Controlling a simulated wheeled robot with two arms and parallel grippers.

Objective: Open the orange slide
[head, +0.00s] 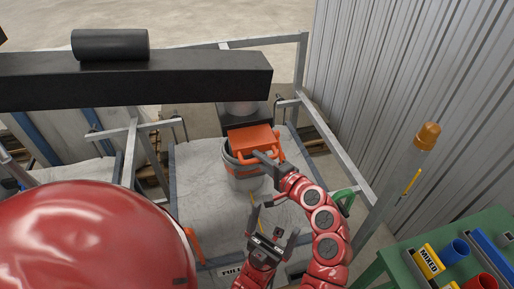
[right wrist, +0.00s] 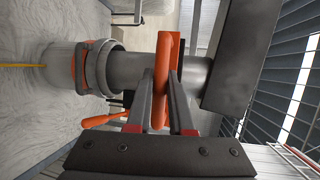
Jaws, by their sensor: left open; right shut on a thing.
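The orange slide (head: 252,139) is a flat orange plate with a handle loop at its right front, at the grey spout above a bucket. My right gripper (head: 262,157) is at the front edge of the slide. In the right wrist view its two fingers are shut on the orange handle (right wrist: 163,80), one on each side. My left gripper (head: 272,222) is open and empty, lower in the head view, in front of the bucket and apart from it. How far the slide is pushed in is hard to tell.
A black beam (head: 130,82) crosses behind. A green table (head: 385,262) with bins stands at the right.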

